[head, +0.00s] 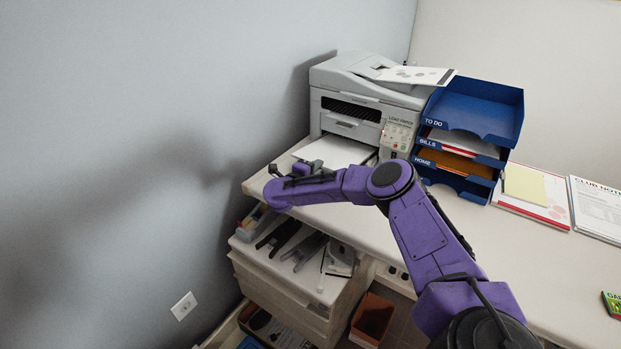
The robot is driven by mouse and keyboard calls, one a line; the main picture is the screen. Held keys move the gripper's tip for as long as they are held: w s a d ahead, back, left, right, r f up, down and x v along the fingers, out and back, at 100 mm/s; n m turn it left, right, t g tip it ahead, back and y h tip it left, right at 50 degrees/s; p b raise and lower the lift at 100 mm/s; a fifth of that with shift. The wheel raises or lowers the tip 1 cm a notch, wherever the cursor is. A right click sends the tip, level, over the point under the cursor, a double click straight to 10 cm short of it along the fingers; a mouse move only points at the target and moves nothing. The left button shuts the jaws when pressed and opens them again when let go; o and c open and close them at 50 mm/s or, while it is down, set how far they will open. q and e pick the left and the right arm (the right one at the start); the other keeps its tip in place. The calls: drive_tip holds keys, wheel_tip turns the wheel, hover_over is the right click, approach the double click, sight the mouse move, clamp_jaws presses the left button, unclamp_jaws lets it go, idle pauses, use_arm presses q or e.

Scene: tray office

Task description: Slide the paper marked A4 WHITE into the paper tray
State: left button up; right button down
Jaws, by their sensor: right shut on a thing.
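The white paper (338,150) lies flat in front of the printer (365,105), its far edge at the printer's lower front opening. I cannot read an A4 WHITE mark on it. My right gripper (314,172) is at the paper's near left edge, shut on it, and its dark fingers hide part of that edge. The paper tray at the base of the printer is mostly covered by the paper, so I cannot tell how far in the sheet is. My left gripper is not in view.
Blue stacked letter trays (475,108) stand right of the printer. A yellow pad (524,184) and printed sheets (597,205) lie farther right on the white desk (400,218). A brown bin (372,318) stands below.

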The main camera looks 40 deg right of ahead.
drive_tip(key=shift+w+d+r, duration=0.1)
drive_tip(key=shift+w+d, duration=0.05)
drive_tip(key=shift+d, duration=0.3)
drive_tip(key=c, duration=1.1)
unclamp_jaws()
drive_tip(key=g+y+p, duration=0.1)
drive_tip(key=y, duration=0.1)
drive_tip(key=shift+r+y, duration=0.2)
drive_tip(key=shift+y, duration=0.2)
drive_tip(key=shift+y+p, duration=0.35)
drive_tip(key=shift+y, duration=0.15)
drive_tip(key=shift+f+g+y, duration=0.25)
drive_tip(key=shift+g+y, duration=0.05)
drive_tip(key=shift+y, duration=0.1)
